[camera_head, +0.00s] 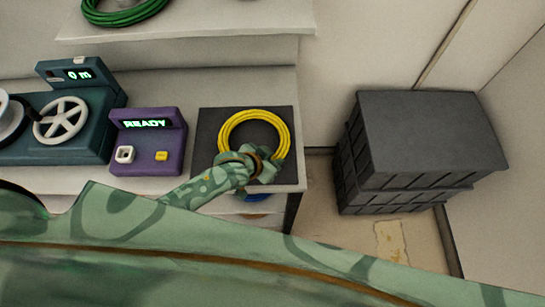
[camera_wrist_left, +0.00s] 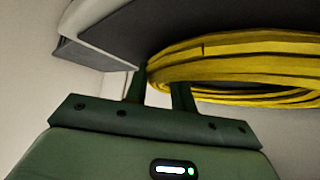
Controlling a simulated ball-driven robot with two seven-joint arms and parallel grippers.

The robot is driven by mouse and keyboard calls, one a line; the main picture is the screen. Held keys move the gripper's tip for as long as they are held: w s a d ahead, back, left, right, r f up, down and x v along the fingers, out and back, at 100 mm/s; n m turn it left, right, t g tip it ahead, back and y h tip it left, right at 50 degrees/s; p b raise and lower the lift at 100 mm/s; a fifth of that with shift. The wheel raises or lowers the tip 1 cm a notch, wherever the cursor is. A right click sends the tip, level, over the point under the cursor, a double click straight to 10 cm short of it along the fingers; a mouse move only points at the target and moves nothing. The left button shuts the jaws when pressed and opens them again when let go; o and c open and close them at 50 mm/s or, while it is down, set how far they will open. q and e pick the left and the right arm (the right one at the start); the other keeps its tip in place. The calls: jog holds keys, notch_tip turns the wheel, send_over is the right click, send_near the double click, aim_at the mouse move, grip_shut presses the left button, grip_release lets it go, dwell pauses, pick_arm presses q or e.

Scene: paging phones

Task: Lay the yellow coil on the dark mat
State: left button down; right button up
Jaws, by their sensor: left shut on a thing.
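The yellow coil (camera_head: 254,112) is a ring of several loops, seen over the dark mat (camera_head: 207,130) at the right end of the bench. My left gripper (camera_head: 250,163) is shut on the near side of the yellow coil. In the left wrist view the coil (camera_wrist_left: 240,62) fills the upper right, with one side between the two green fingers of the gripper (camera_wrist_left: 162,82). My arm and gripper hide the near edge of the mat. I cannot tell whether the coil touches the mat. My right gripper is not in view.
A purple box (camera_head: 147,141) reading READY stands left of the mat. A teal machine (camera_head: 85,125) with a white handwheel is farther left. A green coil (camera_head: 124,12) lies on the shelf above. Stacked dark crates (camera_head: 430,130) stand right of the bench. A blue thing (camera_head: 257,197) shows below.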

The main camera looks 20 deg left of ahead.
pick_arm(q)
jog(key=shift+f, duration=0.1)
jog(key=c, duration=1.2)
grip_release()
jog(key=shift+o, duration=0.2)
jog(key=shift+r, duration=0.2)
jog(key=p+v, duration=0.4)
jog(key=v, duration=0.8)
jog(key=shift+f, duration=0.1)
